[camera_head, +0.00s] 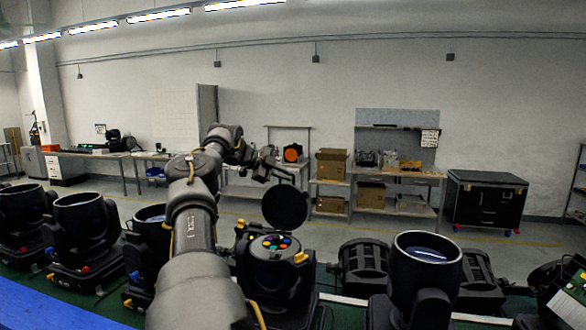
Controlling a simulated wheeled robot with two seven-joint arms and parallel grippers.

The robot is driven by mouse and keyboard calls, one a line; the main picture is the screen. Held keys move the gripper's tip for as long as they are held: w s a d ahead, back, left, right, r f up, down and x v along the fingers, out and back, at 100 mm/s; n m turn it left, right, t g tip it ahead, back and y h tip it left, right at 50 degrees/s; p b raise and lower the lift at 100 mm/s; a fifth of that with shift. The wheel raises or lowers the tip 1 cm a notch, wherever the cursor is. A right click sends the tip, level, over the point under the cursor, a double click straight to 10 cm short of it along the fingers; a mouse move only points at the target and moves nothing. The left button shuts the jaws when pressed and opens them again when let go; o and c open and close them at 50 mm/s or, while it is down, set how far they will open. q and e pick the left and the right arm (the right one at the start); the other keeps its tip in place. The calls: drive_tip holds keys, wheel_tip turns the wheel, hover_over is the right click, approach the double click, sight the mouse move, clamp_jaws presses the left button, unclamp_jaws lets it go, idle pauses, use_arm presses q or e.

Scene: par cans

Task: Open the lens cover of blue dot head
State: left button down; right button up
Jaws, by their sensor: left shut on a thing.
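A round black lens cover (285,207) stands raised, roughly upright, above the middle head (265,275). That head's face is uncovered and shows several coloured lenses, among them blue, green and orange ones. Yellow clips sit at its sides. My left gripper (272,168) is at the cover's upper edge and is shut on it. My left forearm passes in front and hides part of the scene left of this head. I cannot make out a blue dot on this head's body. My right gripper is not in view.
Other black heads stand left (85,225) and right (428,262) on the green surface, some with small coloured dots. A blue edge (50,305) runs at front left. Workbenches, boxes and a black wheeled cabinet (484,198) stand by the far wall.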

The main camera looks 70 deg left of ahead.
use_arm(q)
drive_tip(key=shift+w+f, duration=0.15)
drive_tip(key=shift+f, duration=0.2)
drive_tip(key=c, duration=1.8)
unclamp_jaws()
drive_tip(key=shift+a+f, duration=0.1)
